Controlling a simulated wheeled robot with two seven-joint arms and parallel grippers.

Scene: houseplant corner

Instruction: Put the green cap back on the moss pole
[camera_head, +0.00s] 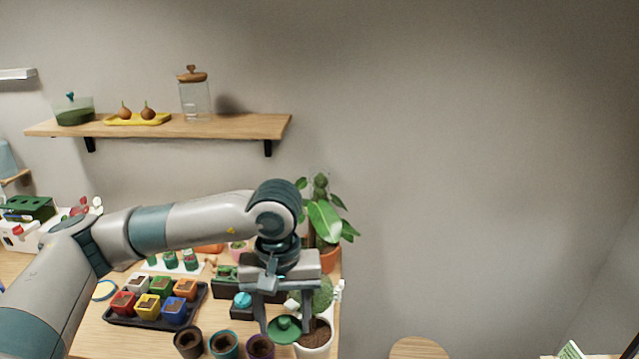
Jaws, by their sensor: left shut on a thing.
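The green cap (285,328), a round disc with a small knob, is between the fingers of my left gripper (285,322), which is shut on it. The gripper points down over the front right of the table. A leafy plant (324,218) in a terracotta pot (331,260) stands behind my left wrist. An upright that looks like the moss pole (319,186) shows among its leaves, mostly hidden. The cap is apart from it, nearer the front. My right gripper is not in view.
A white pot (315,345) with soil is close beside the cap. A round green plant (321,294) is just behind. Small dark pots (188,342) line the front. A black tray (203,292) of coloured pots is at left. A wall shelf (230,126) hangs above.

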